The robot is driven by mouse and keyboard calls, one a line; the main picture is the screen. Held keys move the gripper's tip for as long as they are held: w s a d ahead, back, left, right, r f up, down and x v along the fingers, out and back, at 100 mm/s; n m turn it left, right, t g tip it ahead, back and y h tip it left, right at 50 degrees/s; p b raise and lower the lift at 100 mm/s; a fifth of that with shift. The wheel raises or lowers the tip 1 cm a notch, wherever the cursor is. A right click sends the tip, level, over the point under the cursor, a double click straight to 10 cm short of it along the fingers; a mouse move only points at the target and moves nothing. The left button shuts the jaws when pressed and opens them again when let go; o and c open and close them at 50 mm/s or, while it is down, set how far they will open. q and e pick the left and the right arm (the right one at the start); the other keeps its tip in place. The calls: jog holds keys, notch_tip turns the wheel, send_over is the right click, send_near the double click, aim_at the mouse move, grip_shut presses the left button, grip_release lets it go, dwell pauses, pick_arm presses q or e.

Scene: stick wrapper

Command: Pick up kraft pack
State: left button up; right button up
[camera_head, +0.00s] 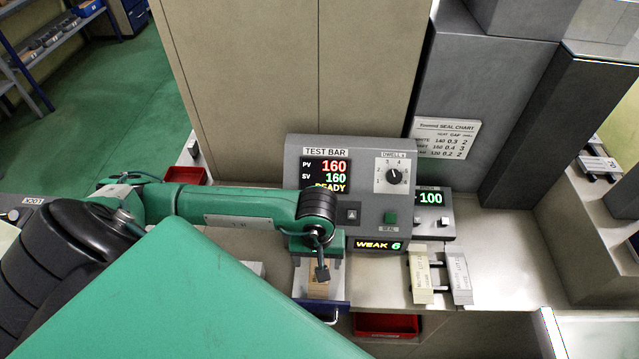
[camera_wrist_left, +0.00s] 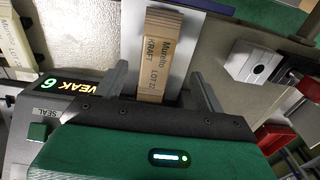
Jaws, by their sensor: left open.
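The kraft pack (camera_head: 318,283) is a small brown bundle in front of the test bar machine (camera_head: 290,165). In the left wrist view the kraft pack (camera_wrist_left: 162,58) shows printed text and lies on a pale strip (camera_wrist_left: 192,40). My left gripper (camera_head: 321,268) is over the pack in the head view and hides part of it. In the left wrist view my left gripper (camera_wrist_left: 163,88) is open, with one finger on each side of the pack's near end and gaps between. I cannot tell its exact height over the pack. My right gripper is not in view.
Two pale labelled packs (camera_head: 421,277) (camera_head: 460,278) stand on a rack to the right. The machine's front with its display and dial is close behind my gripper. Red bins (camera_head: 388,325) (camera_head: 185,175) sit below and at the left. The bench at the right (camera_head: 515,265) is clear.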

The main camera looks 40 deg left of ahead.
pick_arm(q)
jog(key=shift+s+d+f+p, duration=0.1)
jog(key=shift+d+f+p, duration=0.05)
jog(key=shift+f+p, duration=0.85)
jog(key=shift+d+f+p, duration=0.15)
jog(key=shift+f+p, duration=0.5)
jog(key=shift+f, duration=1.15)
jog(key=c, duration=1.1)
jog(key=shift+o, duration=0.2)
jog(key=shift+s+d+r, duration=0.2)
jog(key=shift+s+r, duration=0.05)
jog(key=shift+r, duration=0.2)
notch_tip(320, 180, up, 6)
jog(key=p, duration=0.2)
jog(key=shift+s+d+r+p, duration=0.1)
jog(key=shift+s+r+p, duration=0.1)
jog(key=shift+p, duration=0.2)
jog(key=shift+c, duration=0.7)
jog(key=s+d+b, duration=0.1)
jog(key=s+d, duration=0.4)
jog(key=s, duration=0.3)
jog(key=s+d+b, duration=0.2)
jog(key=s+d, duration=0.2)
jog(key=s, duration=0.4)
jog(key=shift+d+f, duration=0.15)
jog(key=shift+d, duration=0.25)
